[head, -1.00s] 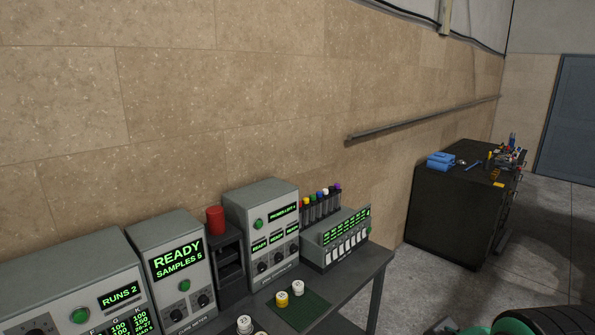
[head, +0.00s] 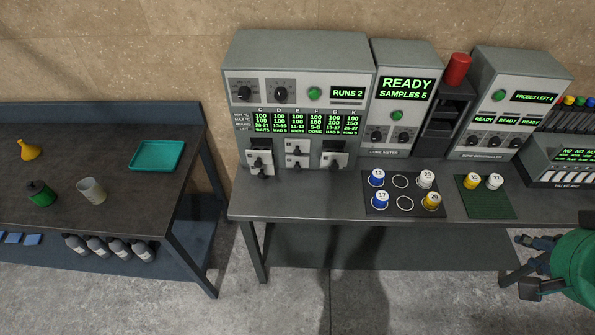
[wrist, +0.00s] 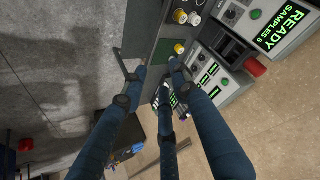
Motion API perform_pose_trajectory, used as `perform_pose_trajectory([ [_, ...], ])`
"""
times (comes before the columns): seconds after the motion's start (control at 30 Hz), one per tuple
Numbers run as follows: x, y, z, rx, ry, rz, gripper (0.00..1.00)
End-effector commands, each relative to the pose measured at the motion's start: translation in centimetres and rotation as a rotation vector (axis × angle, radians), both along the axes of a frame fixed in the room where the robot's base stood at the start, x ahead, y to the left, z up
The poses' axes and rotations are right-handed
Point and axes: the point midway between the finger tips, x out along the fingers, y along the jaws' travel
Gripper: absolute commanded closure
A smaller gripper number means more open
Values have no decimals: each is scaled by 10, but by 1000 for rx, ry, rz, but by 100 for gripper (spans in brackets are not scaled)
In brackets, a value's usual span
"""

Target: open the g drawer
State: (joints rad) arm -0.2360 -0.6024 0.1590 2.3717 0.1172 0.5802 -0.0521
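The grey press machine (head: 300,75) stands at the left of the right-hand bench in the head view. Its screens show columns C, D, E, F, G and K. Below them are several small light-grey drawer fronts with dark handles, including a right-hand front (head: 335,158) under the G column; letters on the fronts are too small to read. My gripper (head: 530,266) is at the right edge of the head view, in front of the bench and far from the drawers. Its dark fingers are spread and empty. In the wrist view my gripper (wrist: 158,80) shows long, parted blue fingers.
Sample cups stand on a dark mat (head: 403,207) and a green mat (head: 485,212) on the bench (head: 300,208). A cure meter (head: 405,85) and a zone controller (head: 520,70) stand right of the press. A left table (head: 120,195) holds a teal tray (head: 158,156). Floor in front is clear.

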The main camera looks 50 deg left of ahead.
Motion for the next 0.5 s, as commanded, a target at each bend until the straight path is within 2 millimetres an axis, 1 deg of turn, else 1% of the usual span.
perform_pose_trajectory([
  [0.03, 11, 20, -9, 10, -10, 31, 72],
  [0.17, 37, 68, -23, 42, -49, 94, 72],
  [0.2, 43, 83, -27, 51, -61, 112, 72],
  [0.27, 53, 106, -35, 66, -79, 137, 72],
  [0.3, 58, 121, -40, 75, -90, 153, 72],
  [0.33, 62, 133, -44, 81, -99, 166, 72],
  [0.4, 70, 160, -54, 97, -119, 193, 72],
  [0.47, 74, 184, -64, 108, -135, 215, 72],
  [0.5, 77, 200, -70, 117, -146, 228, 72],
])
